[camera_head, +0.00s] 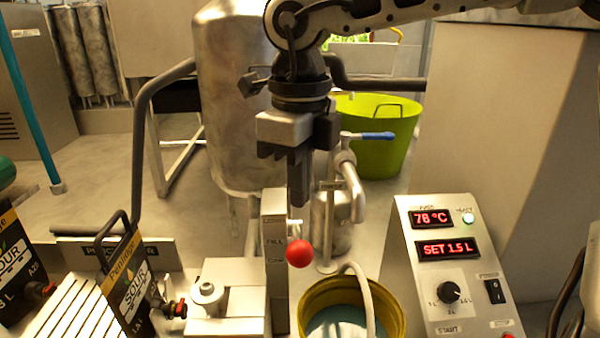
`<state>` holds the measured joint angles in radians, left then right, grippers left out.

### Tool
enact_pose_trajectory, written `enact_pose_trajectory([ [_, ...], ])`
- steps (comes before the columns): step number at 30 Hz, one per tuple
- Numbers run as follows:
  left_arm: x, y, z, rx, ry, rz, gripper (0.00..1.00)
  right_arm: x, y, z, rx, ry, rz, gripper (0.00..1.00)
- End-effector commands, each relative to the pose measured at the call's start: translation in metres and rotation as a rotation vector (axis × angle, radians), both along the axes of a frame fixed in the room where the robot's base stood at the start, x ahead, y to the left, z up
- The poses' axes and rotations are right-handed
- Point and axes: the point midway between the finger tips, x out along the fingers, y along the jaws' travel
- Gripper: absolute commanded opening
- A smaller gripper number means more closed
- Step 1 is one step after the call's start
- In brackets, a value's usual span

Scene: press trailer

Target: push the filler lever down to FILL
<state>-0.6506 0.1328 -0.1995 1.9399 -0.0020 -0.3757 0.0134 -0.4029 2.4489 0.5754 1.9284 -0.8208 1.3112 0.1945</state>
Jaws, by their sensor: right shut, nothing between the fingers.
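The filler lever shows as a red ball knob (299,254) at the right side of an upright grey post (276,300). The post bears several labels one above another, with FILL in the middle and CAP below. The knob sits about level with the space between FILL and CAP; a short pale metal piece shows above it. My right gripper (299,198) points straight down with its fingers shut and empty. Its tips appear above the knob and beside the post's top, apart from the knob; exact depth is unclear. My left gripper is not in view.
A control panel (462,290) reading 78 °C and SET 1.5 L stands right. A yellow bucket (391,292) with a hose is close right of the post. Juice bags (125,275) with taps stand left. A steel tank (225,100) and green tub (385,150) are behind.

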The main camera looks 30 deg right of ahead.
Motion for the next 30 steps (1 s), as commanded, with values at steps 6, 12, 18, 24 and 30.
enact_pose_trajectory([
  [6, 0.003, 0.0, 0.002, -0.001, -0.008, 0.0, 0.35, -0.001, 0.0, -0.012, 0.002, 0.003, 0.001, 0.0],
  [12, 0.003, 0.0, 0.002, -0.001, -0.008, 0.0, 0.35, -0.001, 0.0, -0.022, 0.001, 0.003, 0.0, 0.0],
  [18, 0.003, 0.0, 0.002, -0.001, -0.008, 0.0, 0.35, -0.001, 0.0, -0.032, 0.001, 0.003, 0.001, 0.0],
  [24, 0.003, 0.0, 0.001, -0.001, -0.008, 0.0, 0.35, 0.0, 0.0, -0.042, 0.001, 0.002, 0.001, 0.0],
  [30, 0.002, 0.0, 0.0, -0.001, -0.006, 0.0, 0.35, -0.001, 0.0, -0.052, 0.002, 0.003, 0.0, 0.0],
])
